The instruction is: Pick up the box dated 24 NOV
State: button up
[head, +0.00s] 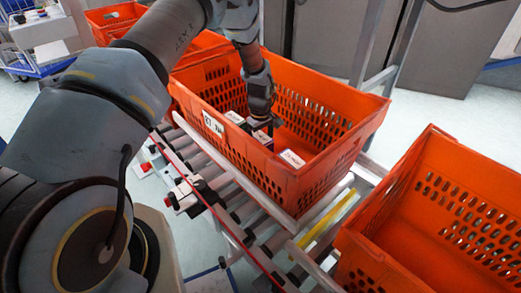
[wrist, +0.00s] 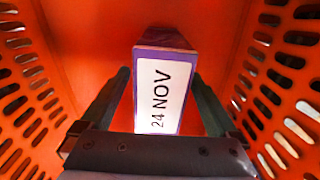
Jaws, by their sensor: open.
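The box dated 24 NOV (wrist: 160,95) has purple sides and a white label with dark letters in the wrist view. It stands in the orange tote, between the two fingers of my gripper (wrist: 161,77). The fingers are spread, one on each side of the box, with a narrow gap visible at least on the left. In the head view my gripper (head: 261,122) reaches down into the orange tote (head: 335,112) and partly hides a box below it. The lower end of the box is hidden behind the gripper body in the wrist view.
Two other white-topped boxes are in the tote, one left of my gripper (head: 234,117) and one at the near right wall (head: 291,159). The tote's slotted walls rise around my gripper. It sits on a roller conveyor (head: 232,205). Another orange tote (head: 440,200) is at right.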

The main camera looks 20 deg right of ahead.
grip_shut()
dwell(0.8)
